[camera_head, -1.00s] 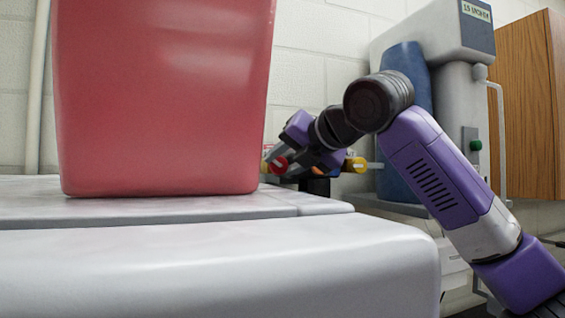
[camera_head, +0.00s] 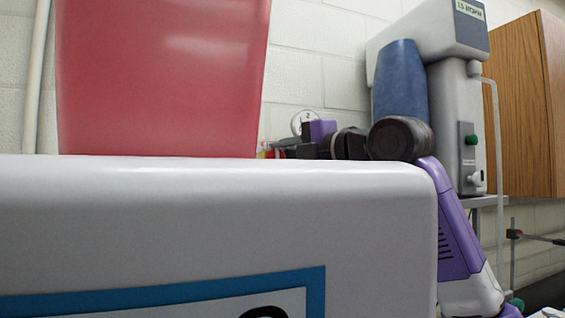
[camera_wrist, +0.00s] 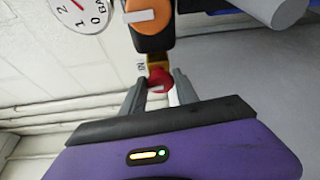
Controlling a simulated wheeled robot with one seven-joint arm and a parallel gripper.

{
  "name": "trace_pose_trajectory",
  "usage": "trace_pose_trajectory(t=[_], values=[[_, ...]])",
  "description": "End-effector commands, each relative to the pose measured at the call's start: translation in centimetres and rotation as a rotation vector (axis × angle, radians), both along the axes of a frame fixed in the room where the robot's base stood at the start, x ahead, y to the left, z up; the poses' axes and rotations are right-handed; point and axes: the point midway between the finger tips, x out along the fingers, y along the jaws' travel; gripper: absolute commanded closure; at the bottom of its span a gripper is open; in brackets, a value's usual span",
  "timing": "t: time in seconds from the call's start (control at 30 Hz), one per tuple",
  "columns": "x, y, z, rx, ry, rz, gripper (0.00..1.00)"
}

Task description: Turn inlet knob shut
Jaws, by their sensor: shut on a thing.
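The inlet knob is a red knob (camera_wrist: 159,78) under a yellow fitting (camera_wrist: 158,62), beside a small label that seems to read "IN", in the wrist view. My gripper (camera_wrist: 160,86) has one finger on each side of this knob and is shut on it. The knob's exact turn angle is hard to tell. In the head view my gripper (camera_head: 292,150) shows only in part behind the white top edge, and the knob is mostly hidden there.
A dial gauge (camera_wrist: 80,10) and an orange knob (camera_wrist: 141,14) sit close to my gripper. In the head view a large red container (camera_head: 160,80) and a white-grey surface (camera_head: 200,210) block much of the view. A grey machine (camera_head: 455,110) stands at right, near a wooden cabinet (camera_head: 522,110).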

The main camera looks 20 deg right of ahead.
Motion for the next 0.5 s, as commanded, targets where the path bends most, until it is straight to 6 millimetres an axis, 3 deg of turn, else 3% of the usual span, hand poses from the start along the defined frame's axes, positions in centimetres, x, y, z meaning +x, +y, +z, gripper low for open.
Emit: trace_pose_trajectory(t=[0.5], values=[[0.03,-0.19,-0.18,0.115,0.002,-0.003,1.00]])
